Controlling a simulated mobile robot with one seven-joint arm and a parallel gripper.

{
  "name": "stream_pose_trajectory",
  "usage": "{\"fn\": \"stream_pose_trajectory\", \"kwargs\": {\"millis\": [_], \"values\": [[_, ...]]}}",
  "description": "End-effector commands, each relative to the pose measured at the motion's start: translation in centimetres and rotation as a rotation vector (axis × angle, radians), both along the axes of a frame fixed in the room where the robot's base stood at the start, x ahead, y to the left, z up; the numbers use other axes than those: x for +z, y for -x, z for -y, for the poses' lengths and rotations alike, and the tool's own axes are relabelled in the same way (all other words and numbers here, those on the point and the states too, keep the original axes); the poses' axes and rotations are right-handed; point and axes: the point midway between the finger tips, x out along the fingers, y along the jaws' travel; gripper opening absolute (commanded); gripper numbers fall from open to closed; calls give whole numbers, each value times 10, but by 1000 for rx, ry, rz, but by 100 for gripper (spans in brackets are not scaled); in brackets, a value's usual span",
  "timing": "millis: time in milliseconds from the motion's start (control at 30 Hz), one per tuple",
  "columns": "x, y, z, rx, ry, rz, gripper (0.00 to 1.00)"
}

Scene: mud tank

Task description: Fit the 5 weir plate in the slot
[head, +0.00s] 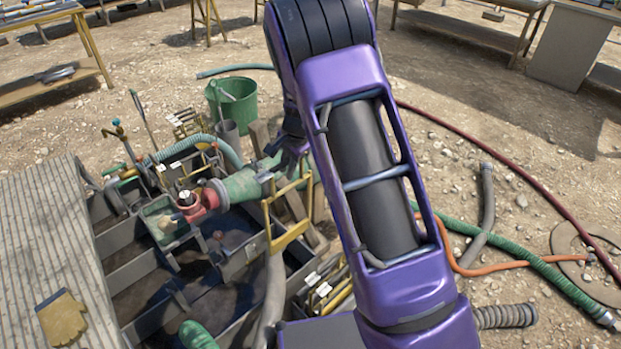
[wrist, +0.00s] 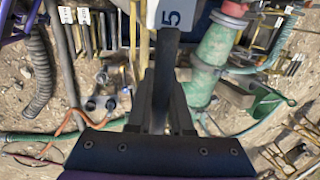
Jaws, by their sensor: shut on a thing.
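My gripper (wrist: 163,105) is shut on a dark, narrow plate (wrist: 166,70). The plate carries a white tag (wrist: 171,18) with the number 5 at its far end. In the head view my gripper (head: 291,150) is small and dark beyond my purple forearm, above the tank's back right side, and I cannot make out the plate there. The grey mud tank (head: 152,268) has several compartments split by walls. Which slot takes the 5 plate cannot be told, and its lower edge is not in clear view.
A green pipe (head: 243,187) with a red fitting (head: 206,199) crosses the tank. A yellow frame (head: 283,243) stands by my gripper. Tagged plates (head: 318,290) rest at the tank's near right. A green bucket (head: 236,105) stands behind. A glove (head: 62,318) lies on the ribbed deck.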

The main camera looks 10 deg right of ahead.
Motion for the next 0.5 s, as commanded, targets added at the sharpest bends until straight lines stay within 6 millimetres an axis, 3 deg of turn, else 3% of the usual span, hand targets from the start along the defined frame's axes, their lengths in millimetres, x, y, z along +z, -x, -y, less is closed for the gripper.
{"fn": "stream_pose_trajectory", "kwargs": {"millis": [33,200,500], "values": [[-1,-10,-22,14,-1,0,0],[-1,-33,-91,20,-2,-8,0],[-1,-44,-217,20,7,-14,0]]}}
